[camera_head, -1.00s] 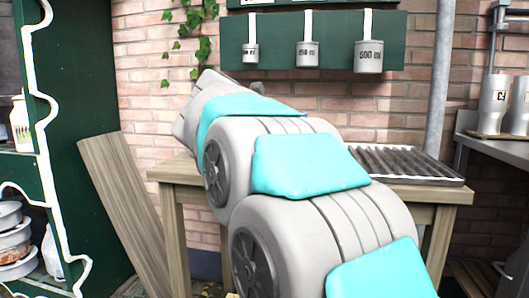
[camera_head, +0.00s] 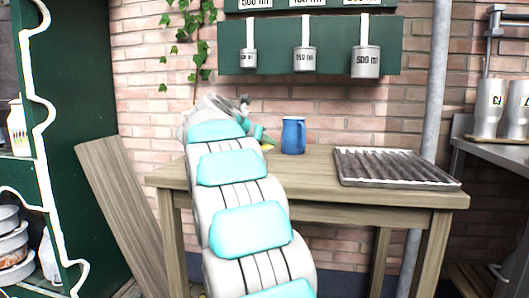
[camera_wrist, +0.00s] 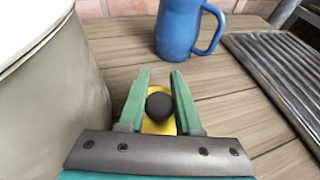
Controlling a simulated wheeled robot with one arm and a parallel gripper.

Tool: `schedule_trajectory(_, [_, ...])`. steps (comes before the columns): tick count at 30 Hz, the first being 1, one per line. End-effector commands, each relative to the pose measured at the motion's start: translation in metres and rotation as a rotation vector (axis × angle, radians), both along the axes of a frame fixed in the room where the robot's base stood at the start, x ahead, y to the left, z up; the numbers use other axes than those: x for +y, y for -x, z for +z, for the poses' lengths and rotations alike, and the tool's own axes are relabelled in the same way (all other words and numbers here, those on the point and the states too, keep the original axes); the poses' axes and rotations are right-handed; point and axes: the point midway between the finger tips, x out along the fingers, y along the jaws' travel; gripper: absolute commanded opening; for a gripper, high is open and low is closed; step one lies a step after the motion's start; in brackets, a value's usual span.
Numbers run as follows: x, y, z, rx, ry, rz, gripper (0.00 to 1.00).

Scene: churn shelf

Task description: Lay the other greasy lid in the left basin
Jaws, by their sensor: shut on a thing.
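My gripper (camera_wrist: 160,76) shows its two green fingers in the wrist view, shut on a dark round knob (camera_wrist: 160,114). A yellow piece (camera_wrist: 158,127) shows beneath the knob; I take the two to be the lid, seen only in part. In the head view my gripper (camera_head: 262,136) is at the far left part of the wooden table, largely behind my arm, and a speck of yellow (camera_head: 267,147) shows by its tip. I cannot tell whether the lid touches the table. No basin can be made out in either view.
A blue jug (camera_head: 293,135) stands just beyond my gripper. A dark ridged rack (camera_head: 392,168) lies on the table (camera_head: 330,192) to the right. A large pale rounded thing (camera_wrist: 42,95) is close on the left in the wrist view. White-grey cups (camera_head: 489,106) stand on a right-hand shelf.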

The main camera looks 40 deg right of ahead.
Motion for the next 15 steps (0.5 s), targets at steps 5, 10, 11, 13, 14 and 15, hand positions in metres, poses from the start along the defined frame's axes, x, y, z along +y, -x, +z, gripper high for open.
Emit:
schedule_trajectory(5, [-0.003,-0.007,-0.001,0.000,0.000,0.001,0.00])
schedule_trajectory(10, [-0.003,-0.005,-0.017,0.002,0.001,-0.001,0.00])
schedule_trajectory(11, [-0.004,-0.004,-0.019,0.003,0.001,-0.002,0.00])
schedule_trajectory(13, [-0.004,-0.005,-0.025,0.000,0.000,-0.002,0.00])
schedule_trajectory(14, [-0.004,-0.005,-0.027,0.000,0.001,-0.002,0.00])
schedule_trajectory(15, [-0.003,-0.005,-0.030,0.000,0.002,-0.001,0.00])
